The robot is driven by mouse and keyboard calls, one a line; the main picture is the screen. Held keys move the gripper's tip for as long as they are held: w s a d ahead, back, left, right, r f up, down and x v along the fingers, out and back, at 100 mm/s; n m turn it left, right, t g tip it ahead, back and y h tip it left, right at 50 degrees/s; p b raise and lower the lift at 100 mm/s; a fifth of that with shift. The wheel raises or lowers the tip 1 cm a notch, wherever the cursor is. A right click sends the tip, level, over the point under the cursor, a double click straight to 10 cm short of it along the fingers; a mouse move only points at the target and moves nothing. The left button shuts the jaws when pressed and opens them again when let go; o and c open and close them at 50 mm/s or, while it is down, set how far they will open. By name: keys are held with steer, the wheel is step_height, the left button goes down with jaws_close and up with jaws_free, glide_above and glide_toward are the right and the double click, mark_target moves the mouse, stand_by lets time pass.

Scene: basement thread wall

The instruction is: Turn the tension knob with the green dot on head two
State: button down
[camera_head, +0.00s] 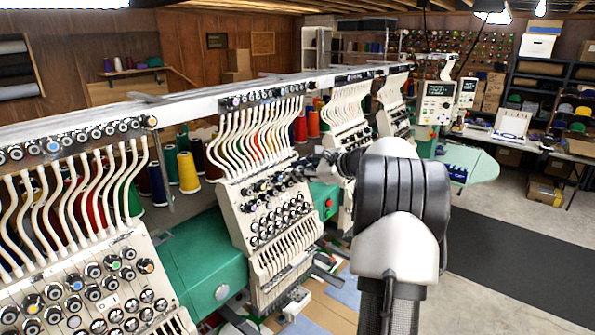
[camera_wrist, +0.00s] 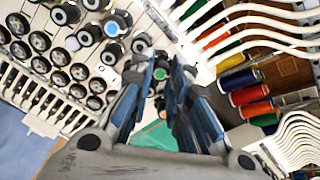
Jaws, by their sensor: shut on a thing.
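The tension knob with the green dot (camera_wrist: 160,74) shows in the wrist view between the two fingers of my gripper (camera_wrist: 158,80). The blue-grey fingers are closed in on it from both sides, and its green face is partly visible between them. In the head view my gripper (camera_head: 343,162) is a small dark shape in front of an embroidery head (camera_head: 346,112) beyond the large middle one. The gripped knob is hidden there by my wrist and arm. I cannot read a head number in either view.
A knob with a blue dot (camera_wrist: 112,53) and several other knobs crowd the left of the gripped one. White thread tubes (camera_wrist: 262,40) and thread spools (camera_wrist: 250,95) lie to the right. Another head (camera_head: 265,215) with rows of knobs stands nearer. Open floor (camera_head: 500,285) lies right.

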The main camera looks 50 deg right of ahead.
steer(key=shift+a+f, duration=0.15)
steer(key=shift+f, duration=0.15)
steer(key=c, duration=1.8)
jaws_free()
steer(key=o, duration=0.3)
steer(key=shift+r, duration=0.15)
steer(key=v, duration=1.1)
steer(key=shift+s+r, duration=0.25)
steer(key=shift+s, duration=0.1)
